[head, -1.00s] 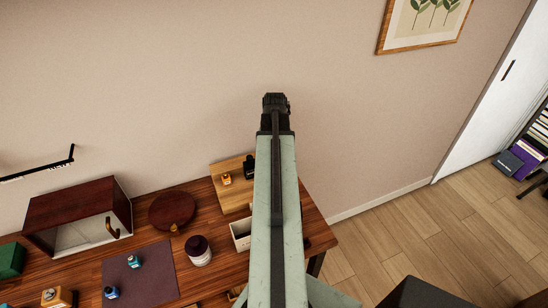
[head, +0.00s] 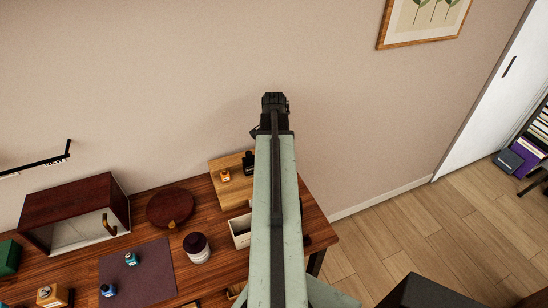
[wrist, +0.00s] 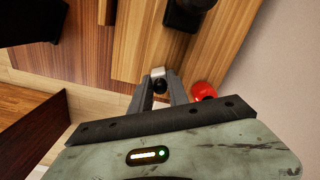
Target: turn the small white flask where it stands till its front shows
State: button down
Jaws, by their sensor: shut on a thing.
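The small white flask (wrist: 158,73) with a round black cap is near the middle of the wrist view, on or just over the pale wooden board (wrist: 140,50). My gripper (wrist: 160,91) has its two grey fingers on either side of the flask and is shut on it. I cannot tell whether the flask's front shows; mostly its cap and a bit of white side are visible. In the head view my own arm hides the flask, and I cannot make out the fingers there.
A red round thing (wrist: 203,91) is close to the right finger. A black bottle (wrist: 186,12) stands farther along the board. In the head view an orange bottle (head: 224,174) is on the board, with a pale open box (head: 239,238) and dark-lidded jar (head: 197,250) nearby.

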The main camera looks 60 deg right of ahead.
jog(key=m, duration=0.5)
jog(key=shift+m, duration=0.4)
jog(key=c, duration=1.2)
grip_release()
jog(key=shift+r, duration=0.15)
notch_tip(320, 180, up, 8)
jog(key=p, duration=0.8)
jog(key=shift+a+f, duration=0.1)
jog(key=shift+f, duration=0.15)
